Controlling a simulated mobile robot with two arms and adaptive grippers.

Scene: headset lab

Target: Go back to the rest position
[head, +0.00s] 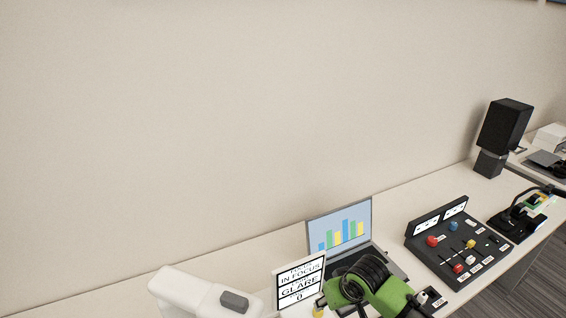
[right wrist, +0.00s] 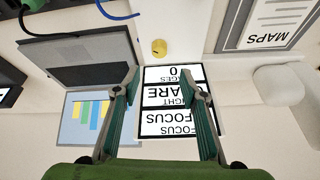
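My right gripper (right wrist: 160,84) is open in the right wrist view, its two green-padded fingers spread wide. Nothing is held between them. A white display panel with black text (right wrist: 176,124) lies behind the fingers, and I cannot tell the exact gap. In the head view my green and black right wrist is at the bottom, in front of the laptop (head: 340,226). The text panel (head: 299,283) stands just left of it. My left gripper is in neither view.
A white device with a grey block (head: 234,301) stands at the lower left. A black control box with coloured knobs (head: 436,262) and a tall black speaker (head: 505,124) are to the right. A yellow knob (right wrist: 159,47) is beyond my right fingertips. The wall (head: 200,120) is bare.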

